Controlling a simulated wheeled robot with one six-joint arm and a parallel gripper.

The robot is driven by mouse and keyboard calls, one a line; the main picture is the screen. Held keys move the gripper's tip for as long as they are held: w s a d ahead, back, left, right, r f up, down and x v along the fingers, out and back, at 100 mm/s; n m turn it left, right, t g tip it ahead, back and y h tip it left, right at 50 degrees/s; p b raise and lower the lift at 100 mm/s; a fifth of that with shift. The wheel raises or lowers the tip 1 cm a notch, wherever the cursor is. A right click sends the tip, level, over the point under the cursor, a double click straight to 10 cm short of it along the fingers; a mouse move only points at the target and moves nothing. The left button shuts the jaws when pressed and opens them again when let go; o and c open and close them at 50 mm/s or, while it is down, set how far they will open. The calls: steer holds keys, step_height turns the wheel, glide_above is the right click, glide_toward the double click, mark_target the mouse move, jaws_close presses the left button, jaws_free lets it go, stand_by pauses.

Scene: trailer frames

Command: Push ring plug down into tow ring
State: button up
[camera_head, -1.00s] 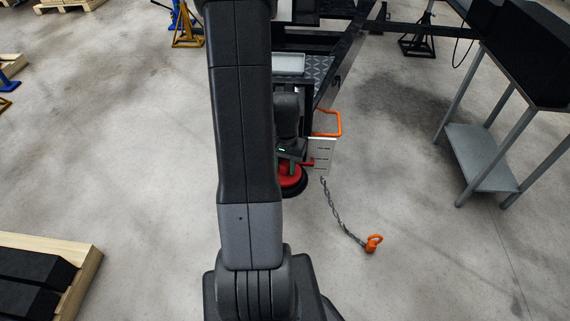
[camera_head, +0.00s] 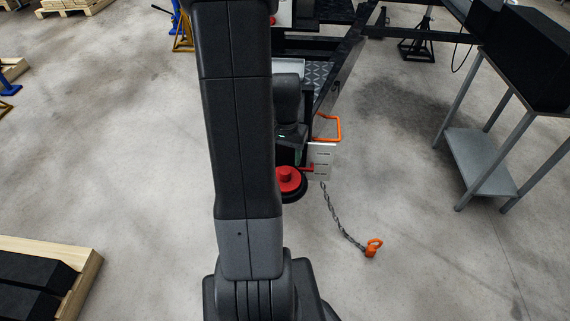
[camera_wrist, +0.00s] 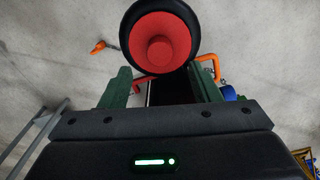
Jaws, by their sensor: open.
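The red ring plug (camera_head: 287,176) has a round flange with a raised knob. It sits in the middle of the black tow ring (camera_head: 294,195), just right of my arm in the head view. In the wrist view the plug (camera_wrist: 160,40) fills the opening of the tow ring (camera_wrist: 126,42), with the black rim around it. I cannot tell exactly how deep it sits. My gripper (camera_wrist: 163,82) is open, with its two green fingers apart and nothing between them. The plug is beyond the fingertips. In the head view my arm and gripper body hide part of the ring's left side.
A white plate (camera_head: 321,160) with an orange handle (camera_head: 329,127) stands close right of the ring. A chain (camera_head: 341,221) runs over the floor to an orange hook (camera_head: 373,247). A grey-legged table (camera_head: 480,160) stands at right. The floor at left is mostly clear.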

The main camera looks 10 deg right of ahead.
mark_target(285, 170)
step_height(285, 170, up, 7)
steer(key=shift+f+p, duration=0.2)
steer(key=shift+p, duration=0.1)
step_height(285, 170, down, 14)
steer(key=shift+r+b, duration=0.15)
steer(key=shift+b, duration=0.8)
steer(key=shift+r, duration=0.2)
